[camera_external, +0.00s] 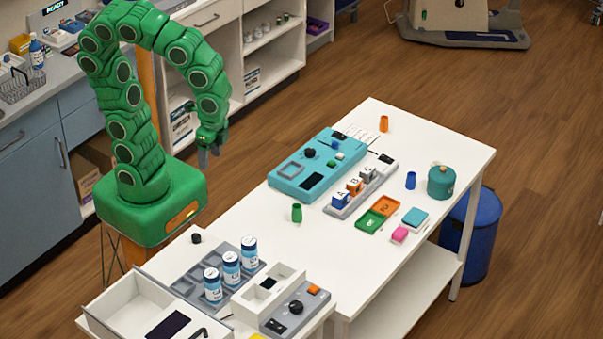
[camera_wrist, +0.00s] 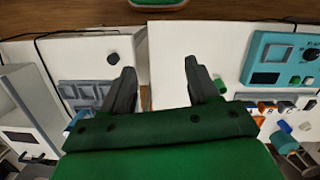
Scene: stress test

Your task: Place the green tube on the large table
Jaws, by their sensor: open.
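The green tube (camera_external: 297,213) stands upright on the large white table (camera_external: 262,235), near its left end and in front of the teal device. A small green piece beside my right finger in the wrist view (camera_wrist: 220,87) appears to be this tube, partly hidden. My gripper (camera_external: 208,152) hangs in the air to the left of the large table, above and apart from the tube. In the wrist view my gripper (camera_wrist: 158,76) has its two fingers spread, with nothing between them.
The large table carries a teal device (camera_external: 300,180), an orange tube (camera_external: 384,123), a blue tube (camera_external: 411,180), a lettered block rack (camera_external: 345,207) and a teal pot (camera_external: 441,182). A smaller table holds bottles (camera_external: 231,270) and a white bin (camera_external: 100,312). Bare tabletop surrounds the green tube.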

